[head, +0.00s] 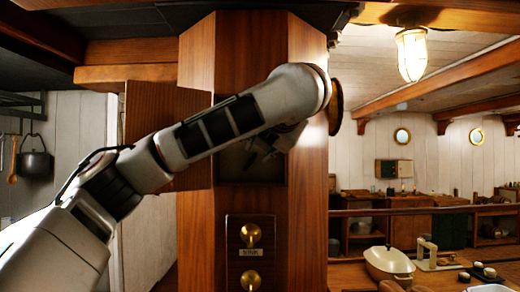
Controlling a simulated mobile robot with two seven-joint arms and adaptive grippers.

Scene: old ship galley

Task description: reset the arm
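My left arm (210,130) comes in from the lower left and reaches up across a wooden column. Its wrist bends back near the column's right edge. My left gripper (262,150) is small and dark, in front of a dark recess (252,172) in the column. The arm partly hides it, and I cannot tell whether its fingers are open or shut. I see nothing clearly held in it. My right gripper is not in view.
A wooden door (150,108) stands open left of the recess. Brass knobs (251,235) sit below it on the column (304,220). A round wooden-rimmed piece (335,106) juts out at the right. A cream lidded dish (389,263) stands on the table at lower right.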

